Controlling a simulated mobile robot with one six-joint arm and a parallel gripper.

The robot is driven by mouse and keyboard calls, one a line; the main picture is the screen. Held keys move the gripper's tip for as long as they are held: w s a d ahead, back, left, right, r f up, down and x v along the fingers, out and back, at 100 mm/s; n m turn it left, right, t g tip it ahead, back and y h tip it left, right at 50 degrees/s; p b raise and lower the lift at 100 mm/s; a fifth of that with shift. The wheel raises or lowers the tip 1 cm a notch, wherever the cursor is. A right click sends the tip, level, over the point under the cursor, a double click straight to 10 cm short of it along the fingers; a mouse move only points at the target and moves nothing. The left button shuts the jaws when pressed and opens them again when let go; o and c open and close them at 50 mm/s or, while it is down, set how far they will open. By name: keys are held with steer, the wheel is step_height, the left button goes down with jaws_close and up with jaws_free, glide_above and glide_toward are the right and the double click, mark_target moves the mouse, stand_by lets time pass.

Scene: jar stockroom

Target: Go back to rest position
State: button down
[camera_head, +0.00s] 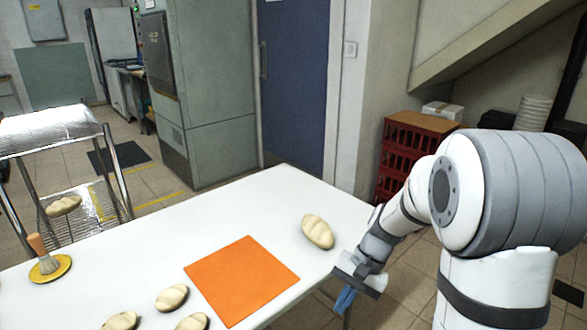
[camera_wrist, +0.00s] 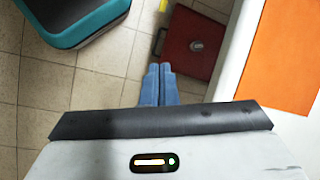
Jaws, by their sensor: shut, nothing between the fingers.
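My gripper (camera_head: 346,299) is at the right end of the white table in the head view, just off its edge. In the wrist view my gripper's blue fingers (camera_wrist: 157,84) are together with nothing between them, over the tiled floor. My arm comes in from the right of the head view. No object touches the gripper.
The white table (camera_head: 285,190) bears an orange mat (camera_head: 241,280), a pale loaf (camera_head: 317,231) near the gripper, several more loaves (camera_head: 171,297) and a brush (camera_head: 45,258) on a yellow dish. A metal rack (camera_head: 70,180) stands left; red crates (camera_head: 400,155) stand behind.

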steer(key=s+d+r+n+t+h+p, duration=0.2)
steer(key=s+r+p, duration=0.4)
steer(key=r, duration=0.5)
steer(key=s+d+r+n+t+h+p, duration=0.2)
steer(key=s+r+p, duration=0.4)
steer(key=r, duration=0.6)
steer(key=shift+s+r+n+t+h, duration=0.3)
steer(key=shift+s+n+t+h, duration=0.15)
steer(key=shift+s, duration=0.3)
steer(key=shift+a, duration=0.1)
